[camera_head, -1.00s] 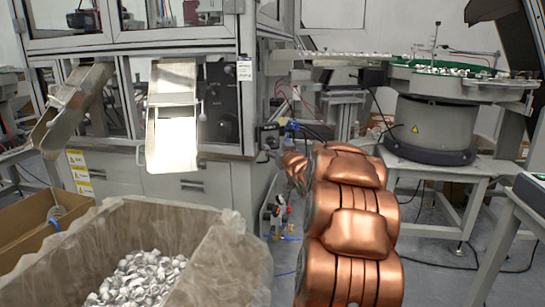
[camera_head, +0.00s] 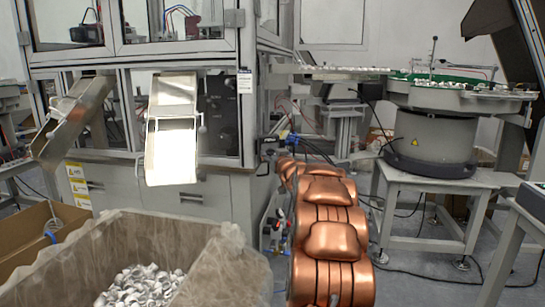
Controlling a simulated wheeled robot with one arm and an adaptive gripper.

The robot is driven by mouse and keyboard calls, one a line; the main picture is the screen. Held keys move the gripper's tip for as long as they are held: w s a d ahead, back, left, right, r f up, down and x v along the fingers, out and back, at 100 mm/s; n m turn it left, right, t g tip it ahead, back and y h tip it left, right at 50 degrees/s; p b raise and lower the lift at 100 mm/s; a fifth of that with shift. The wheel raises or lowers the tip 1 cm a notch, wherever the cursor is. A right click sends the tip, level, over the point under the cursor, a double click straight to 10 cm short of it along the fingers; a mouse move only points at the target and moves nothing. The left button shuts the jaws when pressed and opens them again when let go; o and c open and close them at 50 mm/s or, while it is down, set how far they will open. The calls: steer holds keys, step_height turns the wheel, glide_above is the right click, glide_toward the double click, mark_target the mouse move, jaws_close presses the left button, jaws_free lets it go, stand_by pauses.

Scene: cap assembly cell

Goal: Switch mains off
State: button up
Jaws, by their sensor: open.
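A small dark box (camera_head: 268,148) sits at the right edge of the machine cabinet (camera_head: 215,205), near cables and blue fittings. It may be the mains switch, but its face and position are too small to read. My copper-coloured arm reaches forward from the bottom centre, and its far end lies close to the right of this box. My gripper is hidden behind the arm links, so neither its fingers nor any contact with the box shows.
A lined bin (camera_head: 225,262) of metal caps stands at the lower left, beside a cardboard box (camera_head: 15,240). Two metal chutes hang from the cabinet. A round feeder (camera_head: 430,135) stands on a table at the right. Cables lie on the floor below it.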

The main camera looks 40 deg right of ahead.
steer(key=shift+w+d+f, duration=0.1)
steer(key=shift+w, duration=0.1)
steer(key=c, duration=1.2)
